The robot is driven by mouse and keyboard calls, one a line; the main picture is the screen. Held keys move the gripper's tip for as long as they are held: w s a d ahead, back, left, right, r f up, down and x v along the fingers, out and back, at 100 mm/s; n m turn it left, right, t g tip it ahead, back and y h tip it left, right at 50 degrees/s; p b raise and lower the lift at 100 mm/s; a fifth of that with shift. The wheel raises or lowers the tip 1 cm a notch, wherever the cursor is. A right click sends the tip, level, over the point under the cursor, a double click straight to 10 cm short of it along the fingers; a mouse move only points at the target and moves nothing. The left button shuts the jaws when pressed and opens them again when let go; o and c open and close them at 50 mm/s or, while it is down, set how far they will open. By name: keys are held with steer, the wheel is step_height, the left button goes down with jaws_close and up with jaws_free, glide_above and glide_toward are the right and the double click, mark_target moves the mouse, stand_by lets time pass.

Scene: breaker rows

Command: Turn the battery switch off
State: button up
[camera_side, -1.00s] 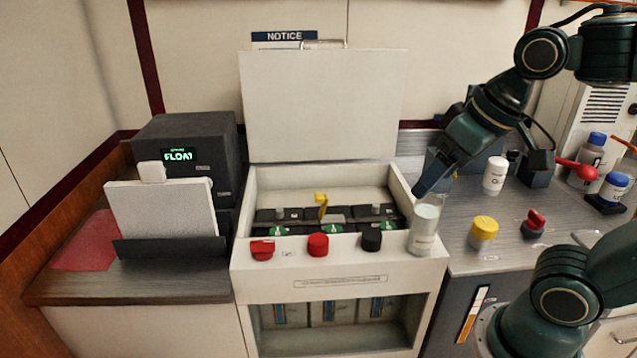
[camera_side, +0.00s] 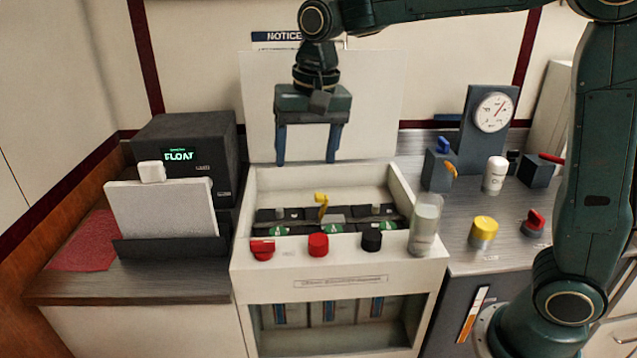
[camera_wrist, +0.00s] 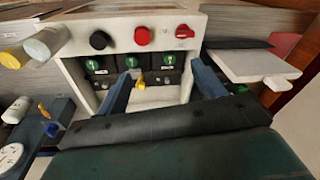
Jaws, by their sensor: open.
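A red rotary switch (camera_side: 262,248) with a raised handle sits at the left end of the white box's (camera_side: 340,282) front ledge, beside a small label; it is the likeliest battery switch, but I cannot read the label. It also shows at the upper right in the wrist view (camera_wrist: 184,31). A round red knob (camera_side: 318,244) and a black knob (camera_side: 371,239) sit to its right. My gripper (camera_side: 307,160) is open and empty, pointing down above the back of the box. In the wrist view, its fingers (camera_wrist: 163,75) spread around the yellow piece's image, apart from it.
The box's lid (camera_side: 320,75) stands open behind my gripper. Inside are several green-marked units and a yellow piece (camera_side: 321,203). A clear jar (camera_side: 425,225) stands at the ledge's right end. A yellow-topped cylinder (camera_side: 484,231) and another red handle (camera_side: 534,221) are on the right counter.

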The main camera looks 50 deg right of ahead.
mark_target(262, 242)
steer(key=w+a+f+m+g, duration=0.1)
steer(key=w+a+f+m, duration=0.1)
steer(key=w+a+f, duration=0.3)
steer(key=w+f, duration=0.1)
steer(key=w, duration=0.2)
steer(key=shift+f+m+g, duration=0.3)
steer(key=shift+f, duration=0.05)
steer(key=shift+w+f, duration=0.1)
steer(key=shift+f, duration=6.8)
steer(key=c, duration=1)
